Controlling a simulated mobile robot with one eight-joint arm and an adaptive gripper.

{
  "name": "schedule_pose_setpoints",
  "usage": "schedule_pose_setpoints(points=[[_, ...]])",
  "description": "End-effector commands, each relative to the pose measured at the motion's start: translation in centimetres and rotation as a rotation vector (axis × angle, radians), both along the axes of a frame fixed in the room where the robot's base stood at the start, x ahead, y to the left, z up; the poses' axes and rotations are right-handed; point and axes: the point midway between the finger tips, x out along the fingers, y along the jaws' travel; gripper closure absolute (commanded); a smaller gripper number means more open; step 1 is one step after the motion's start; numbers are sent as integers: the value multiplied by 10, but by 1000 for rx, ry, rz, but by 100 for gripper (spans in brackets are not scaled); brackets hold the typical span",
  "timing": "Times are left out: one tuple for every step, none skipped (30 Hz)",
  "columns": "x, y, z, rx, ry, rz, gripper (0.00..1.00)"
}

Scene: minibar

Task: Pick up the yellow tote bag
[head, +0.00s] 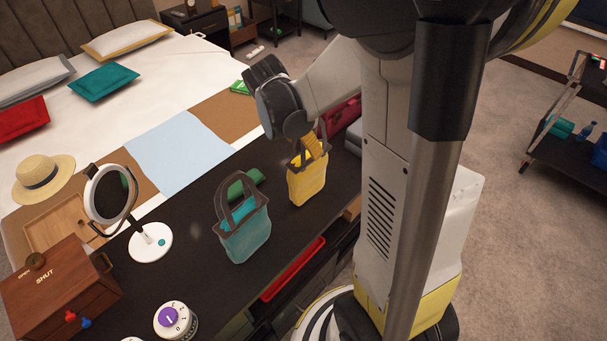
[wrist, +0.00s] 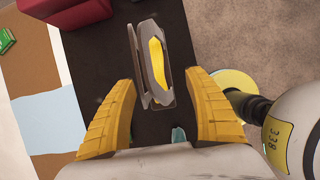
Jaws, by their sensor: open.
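The yellow tote bag (head: 308,184) stands upright on the dark bench at the foot of the bed, with its dark handles up. In the wrist view I look down into the bag (wrist: 158,66), its dark rim and handles around a yellow inside. My gripper (head: 309,143) is just above the bag's top in the head view. In the wrist view my gripper (wrist: 162,77) is open, with one yellow finger on each side of the bag's near end. Nothing is held. Whether a finger touches the bag is hard to tell.
A teal tote bag (head: 243,238) stands nearer on the same bench (head: 190,250), with a green item (head: 246,181) behind it. A red case (head: 342,113) lies beyond the yellow bag. A round mirror (head: 110,194) and a wooden box (head: 60,290) are at left.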

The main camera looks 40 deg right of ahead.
Motion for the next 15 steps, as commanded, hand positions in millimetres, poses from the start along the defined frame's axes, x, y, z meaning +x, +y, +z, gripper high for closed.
schedule_pose_setpoints(points=[[0,-1,-3,0,0,-1,38],[0,-2,-5,0,0,-1,38],[1,-3,-8,0,0,-1,38],[2,-5,-12,0,0,-1,38],[3,-6,-16,0,0,-1,38],[4,-9,-22,0,0,-1,38],[5,-11,-27,0,0,-1,38],[6,-13,-31,0,0,-1,38],[6,-15,-38,1,-1,-2,38],[6,-17,-42,1,-1,-2,38],[6,-19,-45,1,-1,-2,38],[6,-20,-47,1,-1,-2,38],[6,-21,-49,1,0,-1,38],[6,-21,-49,1,0,-1,38],[6,-21,-48,1,-1,-1,38]])
